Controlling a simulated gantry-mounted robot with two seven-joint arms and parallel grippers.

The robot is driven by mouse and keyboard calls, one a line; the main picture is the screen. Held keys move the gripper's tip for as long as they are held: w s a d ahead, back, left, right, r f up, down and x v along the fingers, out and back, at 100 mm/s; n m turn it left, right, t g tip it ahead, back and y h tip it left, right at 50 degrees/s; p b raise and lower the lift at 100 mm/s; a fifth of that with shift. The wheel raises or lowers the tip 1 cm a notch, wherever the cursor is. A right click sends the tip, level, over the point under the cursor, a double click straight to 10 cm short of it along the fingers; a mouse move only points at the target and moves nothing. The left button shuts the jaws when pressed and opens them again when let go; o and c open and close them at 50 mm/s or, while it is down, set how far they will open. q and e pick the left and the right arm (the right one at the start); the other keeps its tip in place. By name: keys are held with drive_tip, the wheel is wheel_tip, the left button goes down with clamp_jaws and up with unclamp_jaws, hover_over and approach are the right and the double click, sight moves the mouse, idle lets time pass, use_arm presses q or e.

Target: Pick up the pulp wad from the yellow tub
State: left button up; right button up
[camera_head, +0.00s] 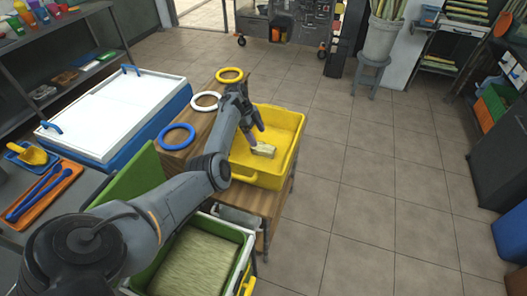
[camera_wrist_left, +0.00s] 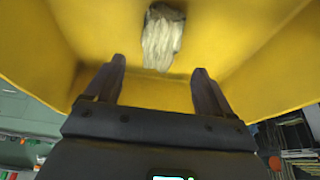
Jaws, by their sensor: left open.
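The yellow tub (camera_head: 280,121) stands on a wooden bench in the middle of the head view. The pale, fibrous pulp wad (camera_head: 263,149) lies in the tub, toward its left side. My left gripper (camera_head: 255,136) reaches over the tub from the left, with its fingers pointing down close to the wad. In the left wrist view the open fingers (camera_wrist_left: 158,78) are empty, and the pulp wad (camera_wrist_left: 163,38) lies beyond their tips, roughly centred between them. The yellow tub (camera_wrist_left: 235,38) fills most of that view. My right gripper is not in view.
Yellow, white and blue rings (camera_head: 177,137) lie on the wooden bench left of the tub. A white-lidded blue container (camera_head: 115,112) stands farther left. A green bin (camera_head: 200,262) with fibrous material stands in front. The tiled floor to the right is clear.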

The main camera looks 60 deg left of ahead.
sight(263, 147)
use_arm(q)
drive_tip(key=b+x, duration=0.2)
drive_tip(key=x, duration=0.4)
drive_tip(key=shift+d+f, duration=0.15)
drive_tip(key=shift+f, duration=0.2)
drive_tip(key=c, duration=1.1)
